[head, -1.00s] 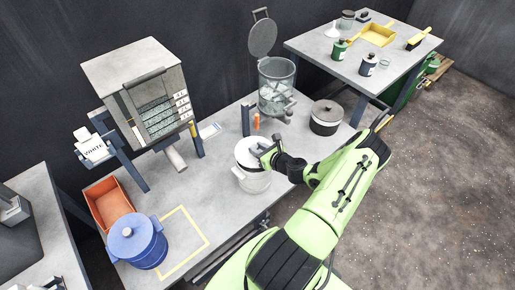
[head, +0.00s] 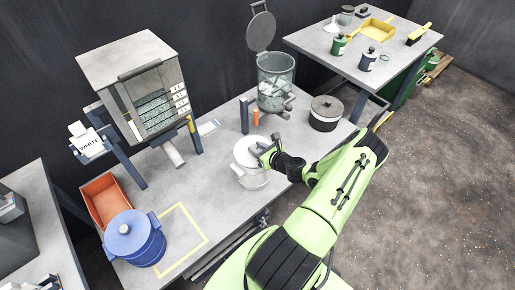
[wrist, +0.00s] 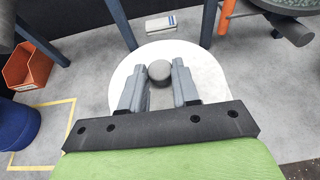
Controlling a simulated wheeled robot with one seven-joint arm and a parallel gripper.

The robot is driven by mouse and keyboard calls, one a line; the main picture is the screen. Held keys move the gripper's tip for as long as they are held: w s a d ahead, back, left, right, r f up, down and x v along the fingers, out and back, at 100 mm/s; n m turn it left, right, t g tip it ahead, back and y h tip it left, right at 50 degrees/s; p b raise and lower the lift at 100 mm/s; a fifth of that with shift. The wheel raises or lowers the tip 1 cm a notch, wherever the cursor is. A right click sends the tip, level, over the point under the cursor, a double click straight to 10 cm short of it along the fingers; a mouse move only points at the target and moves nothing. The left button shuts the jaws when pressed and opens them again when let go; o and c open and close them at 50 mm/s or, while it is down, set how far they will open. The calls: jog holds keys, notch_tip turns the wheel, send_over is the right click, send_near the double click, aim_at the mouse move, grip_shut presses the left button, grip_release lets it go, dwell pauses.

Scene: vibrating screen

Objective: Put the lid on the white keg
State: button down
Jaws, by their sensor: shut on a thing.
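The white keg (head: 252,180) stands on the grey bench in the middle of the head view. The round white lid (head: 245,150) lies over its mouth and looks level; I cannot tell for sure whether it sits fully down on the rim. My gripper (head: 263,153) reaches in from the right over the lid. In the wrist view, the two grey fingers (wrist: 159,82) are shut on the lid's grey knob (wrist: 160,70). The white lid disc (wrist: 210,70) spreads beneath them and hides the keg.
A blue keg (head: 133,241) and an orange bin (head: 105,203) stand at the left, by a yellow taped outline (head: 205,237). The screen machine (head: 150,90) stands behind.

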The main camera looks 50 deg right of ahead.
jog(key=shift+f+b, duration=0.4)
jog(key=shift+f, duration=0.15)
jog(key=c, duration=0.8)
grip_release()
jog(key=shift+o, duration=0.2)
jog(key=p+v, duration=0.2)
jog(key=v, duration=1.4)
jog(key=shift+w, duration=0.15)
